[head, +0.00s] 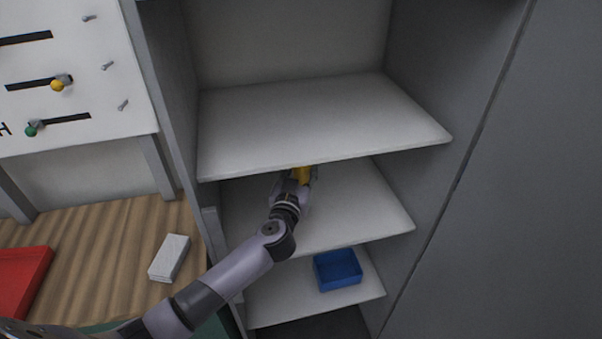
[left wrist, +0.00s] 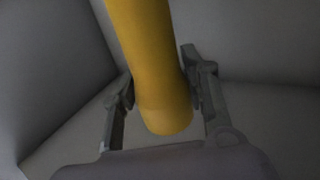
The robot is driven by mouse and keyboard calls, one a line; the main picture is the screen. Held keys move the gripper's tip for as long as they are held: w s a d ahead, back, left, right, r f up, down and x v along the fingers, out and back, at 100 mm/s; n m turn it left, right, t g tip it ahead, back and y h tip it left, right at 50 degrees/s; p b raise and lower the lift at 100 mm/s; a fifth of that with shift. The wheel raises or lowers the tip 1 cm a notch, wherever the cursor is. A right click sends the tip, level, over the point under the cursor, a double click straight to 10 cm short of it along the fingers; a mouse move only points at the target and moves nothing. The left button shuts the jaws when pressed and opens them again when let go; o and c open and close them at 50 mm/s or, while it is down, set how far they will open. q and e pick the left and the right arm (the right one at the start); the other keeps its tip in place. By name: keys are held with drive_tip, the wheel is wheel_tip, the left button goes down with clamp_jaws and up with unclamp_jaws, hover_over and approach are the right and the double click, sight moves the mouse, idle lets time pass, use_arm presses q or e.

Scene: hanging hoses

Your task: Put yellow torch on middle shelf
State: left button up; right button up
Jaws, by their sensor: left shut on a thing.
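The yellow torch (head: 303,174) is in my left gripper (head: 304,178), inside the cabinet between the top and middle shelves in the head view. The left wrist view shows the yellow torch (left wrist: 148,65) as a thick cylinder between the two fingers of my left gripper (left wrist: 160,92), which is shut on it. The middle shelf (head: 360,210) is white and lies below the gripper. I cannot tell whether the torch touches it. The top shelf (head: 310,120) hides part of the torch from above. My right gripper is not in view.
A blue bin (head: 338,270) sits on the lower shelf (head: 270,305). The cabinet's grey side walls stand close on both sides. A white box (head: 170,257) and a red tray (head: 22,278) are on the wooden surface at left. A slider panel (head: 75,75) is at upper left.

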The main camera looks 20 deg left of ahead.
use_arm(q)
drive_tip(key=shift+w+a+f, duration=0.1)
drive_tip(key=shift+w+f, duration=0.15)
drive_tip(key=shift+f, duration=0.45)
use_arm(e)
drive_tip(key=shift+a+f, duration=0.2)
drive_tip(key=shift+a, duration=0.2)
use_arm(q)
drive_tip(key=o, duration=0.9)
drive_tip(key=shift+s+f, duration=0.1)
drive_tip(key=o, duration=0.5)
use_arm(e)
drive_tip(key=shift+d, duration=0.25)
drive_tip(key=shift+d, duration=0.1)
